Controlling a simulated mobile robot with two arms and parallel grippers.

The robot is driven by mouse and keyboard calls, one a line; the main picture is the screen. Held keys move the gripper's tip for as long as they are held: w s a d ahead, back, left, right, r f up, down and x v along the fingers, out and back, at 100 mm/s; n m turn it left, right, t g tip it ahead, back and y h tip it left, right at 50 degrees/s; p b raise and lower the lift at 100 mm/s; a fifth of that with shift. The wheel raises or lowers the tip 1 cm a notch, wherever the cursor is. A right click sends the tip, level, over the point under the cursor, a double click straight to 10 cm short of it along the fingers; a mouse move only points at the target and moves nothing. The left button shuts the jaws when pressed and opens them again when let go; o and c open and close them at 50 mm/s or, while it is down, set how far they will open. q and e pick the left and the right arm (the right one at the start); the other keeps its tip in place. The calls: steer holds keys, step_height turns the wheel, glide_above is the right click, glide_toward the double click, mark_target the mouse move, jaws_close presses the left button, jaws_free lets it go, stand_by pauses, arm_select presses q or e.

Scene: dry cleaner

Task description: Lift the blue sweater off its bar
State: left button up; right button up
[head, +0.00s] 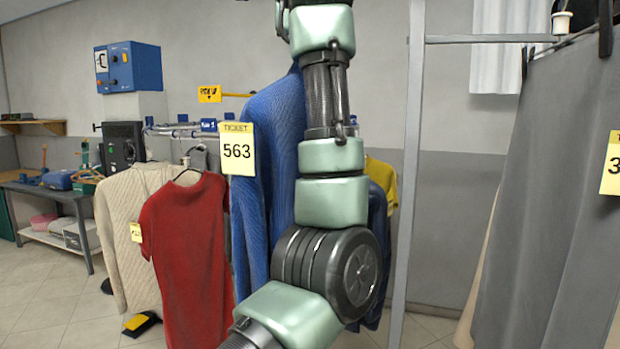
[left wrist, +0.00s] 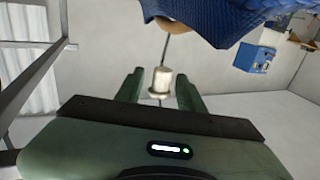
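The blue sweater (head: 270,120) hangs in the middle of the head view, partly hidden behind my left arm. It also shows at the top of the left wrist view (left wrist: 220,18), with the brown hanger (left wrist: 172,26) at its neck. A thin metal stem runs from the hanger to a white knob (left wrist: 161,81). My left gripper (left wrist: 160,88) is open, its two green fingers on either side of the knob, with narrow gaps showing. In the head view the left gripper is above the frame. The sweater's bar is not clearly visible. My right gripper is not in view.
A red garment (head: 188,250) and a cream sweater (head: 125,225) hang left of the blue one. A metal post (head: 408,170) and large grey garment (head: 550,190) stand to the right. A yellow garment (head: 383,180) hangs behind my arm. A ticket (head: 237,149) reads 563.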

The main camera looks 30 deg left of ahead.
arm_select(q)
jaws_close()
stand_by(1.2)
